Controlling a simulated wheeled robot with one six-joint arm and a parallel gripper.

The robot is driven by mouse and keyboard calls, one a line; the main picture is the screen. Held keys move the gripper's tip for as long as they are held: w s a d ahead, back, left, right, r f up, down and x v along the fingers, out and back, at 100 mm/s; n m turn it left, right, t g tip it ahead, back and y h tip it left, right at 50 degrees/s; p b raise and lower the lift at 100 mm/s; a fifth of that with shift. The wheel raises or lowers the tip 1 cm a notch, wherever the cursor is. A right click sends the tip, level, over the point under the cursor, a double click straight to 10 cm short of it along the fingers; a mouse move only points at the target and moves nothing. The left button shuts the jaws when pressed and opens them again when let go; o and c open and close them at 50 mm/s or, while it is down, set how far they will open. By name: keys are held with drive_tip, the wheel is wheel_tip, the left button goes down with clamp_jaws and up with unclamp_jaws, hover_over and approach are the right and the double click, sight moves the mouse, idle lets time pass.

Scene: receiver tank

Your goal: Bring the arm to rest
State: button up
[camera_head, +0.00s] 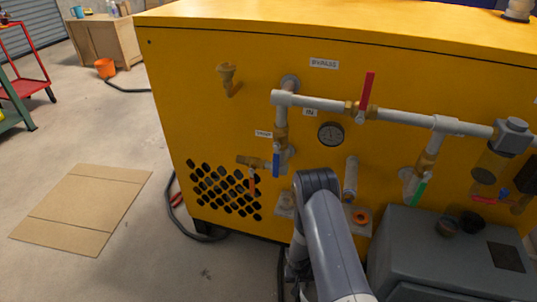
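My arm (335,245) rises from the bottom edge, right of centre, in the head view. Its dark upper joint (316,182) is bent in front of the yellow tank cabinet (215,120), below the gauge. A darker part of the arm drops down behind the grey link on its left side. My gripper cannot be made out; it is hidden behind the link or out of the frame. I cannot tell from this view whether the arm touches the cabinet.
Grey pipework (330,103) carries a red-handled valve (367,90), a blue-handled valve (276,163) and a green-handled valve (420,193). A gauge (331,133) sits below it. A grey box (445,255) stands close on the right. Cardboard (85,205) lies on open floor at left.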

drive_tip(key=f, duration=0.2)
drive_tip(key=f+b, duration=0.1)
drive_tip(key=f, duration=0.2)
drive_tip(key=shift+d+f+b, duration=0.3)
drive_tip(key=shift+b, duration=0.05)
wheel_tip(320, 180, up, 4)
drive_tip(key=shift+w+f+p, duration=0.1)
drive_tip(key=shift+f+p, duration=0.05)
drive_tip(key=shift+p, duration=0.75)
drive_tip(key=shift+r, duration=0.3)
drive_tip(key=shift+r, duration=0.1)
